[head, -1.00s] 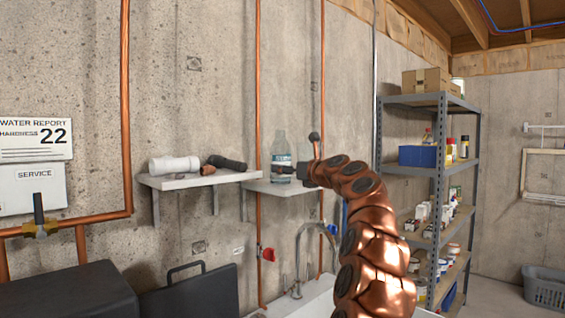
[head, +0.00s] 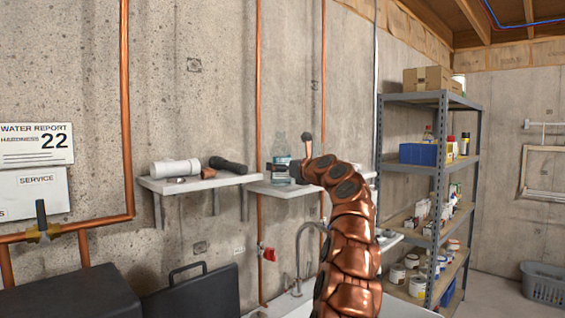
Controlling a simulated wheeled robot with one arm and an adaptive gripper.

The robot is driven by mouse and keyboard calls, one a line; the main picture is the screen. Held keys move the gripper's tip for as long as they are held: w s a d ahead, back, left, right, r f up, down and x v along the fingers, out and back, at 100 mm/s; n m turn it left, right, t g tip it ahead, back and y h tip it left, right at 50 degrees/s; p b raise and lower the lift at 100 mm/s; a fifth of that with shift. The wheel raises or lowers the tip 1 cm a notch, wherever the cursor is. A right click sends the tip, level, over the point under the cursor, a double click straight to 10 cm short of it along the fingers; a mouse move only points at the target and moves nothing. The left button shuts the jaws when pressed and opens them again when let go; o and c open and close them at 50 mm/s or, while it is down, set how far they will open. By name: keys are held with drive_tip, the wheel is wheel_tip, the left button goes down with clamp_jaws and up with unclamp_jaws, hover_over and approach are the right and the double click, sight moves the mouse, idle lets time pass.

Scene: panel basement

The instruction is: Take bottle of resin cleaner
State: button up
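A clear bottle with a blue-green label (head: 280,148) stands upright on the right-hand small wall shelf (head: 268,189), beside a vertical copper pipe. It is the only bottle on that shelf that I can make out. My copper-coloured segmented arm reaches up from the lower right. My gripper (head: 298,164) is at the bottle's right side, overlapping its right edge in the picture. One dark finger points up. The other finger is small and hard to make out, so I cannot tell whether the gripper touches the bottle or how far it is open.
The left wall shelf (head: 200,183) holds a white pipe piece (head: 175,168) and a dark cylindrical part (head: 228,165). Below are a sink tap (head: 300,250) and a red valve handle (head: 269,254). A metal rack (head: 437,170) with several containers stands right. Dark cases lie lower left.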

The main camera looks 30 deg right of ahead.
drive_tip(key=shift+w+a, duration=0.1)
drive_tip(key=shift+w, duration=0.3)
drive_tip(key=shift+w+f, duration=0.1)
drive_tip(key=c, duration=1.5)
